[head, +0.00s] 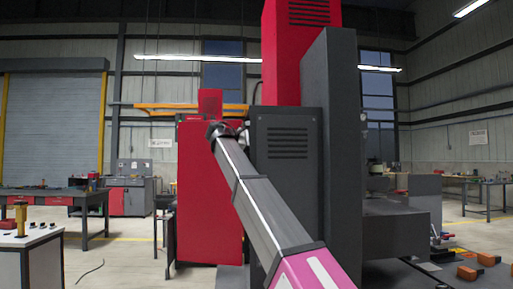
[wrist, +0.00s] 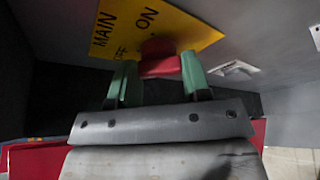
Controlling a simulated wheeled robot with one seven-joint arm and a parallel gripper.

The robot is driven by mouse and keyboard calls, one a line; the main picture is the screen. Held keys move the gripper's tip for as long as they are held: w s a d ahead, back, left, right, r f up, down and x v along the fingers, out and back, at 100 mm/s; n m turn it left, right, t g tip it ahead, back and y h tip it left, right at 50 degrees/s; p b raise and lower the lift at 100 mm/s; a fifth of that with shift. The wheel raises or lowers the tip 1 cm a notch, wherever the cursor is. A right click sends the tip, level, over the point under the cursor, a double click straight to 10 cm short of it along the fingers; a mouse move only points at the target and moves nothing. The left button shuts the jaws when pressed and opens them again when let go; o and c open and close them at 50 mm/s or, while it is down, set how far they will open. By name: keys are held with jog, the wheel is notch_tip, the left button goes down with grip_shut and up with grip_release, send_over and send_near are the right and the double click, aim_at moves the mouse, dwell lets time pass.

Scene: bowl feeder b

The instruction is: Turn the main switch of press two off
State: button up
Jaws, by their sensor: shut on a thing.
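The main switch shows in the wrist view as a red handle (wrist: 160,66) on a yellow plate (wrist: 182,24) lettered MAIN, ON and OFF. The plate is seen tilted, and the OFF lettering is partly hidden. My gripper (wrist: 158,73) has its two green fingers on either side of the red handle, shut on it. The ON word lies just above the handle in the picture. I cannot tell the handle's exact setting. In the head view my arm reaches to a dark grey cabinet (head: 286,185); the switch and my gripper's fingers are hidden there.
A red cabinet (head: 207,225) stands left of the dark grey one, and a tall dark panel (head: 338,150) stands right. A pale label or fitting (wrist: 233,69) is on the grey surface right of the plate. Floor is open at the left; workbenches stand farther back.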

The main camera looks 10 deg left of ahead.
dwell(0.6)
jog(key=o, duration=0.9)
jog(key=shift+o, duration=0.2)
jog(key=shift+a, duration=0.1)
jog(key=v, duration=1)
jog(key=shift+a+r, duration=0.2)
jog(key=shift+a, duration=0.1)
jog(key=shift+s, duration=0.2)
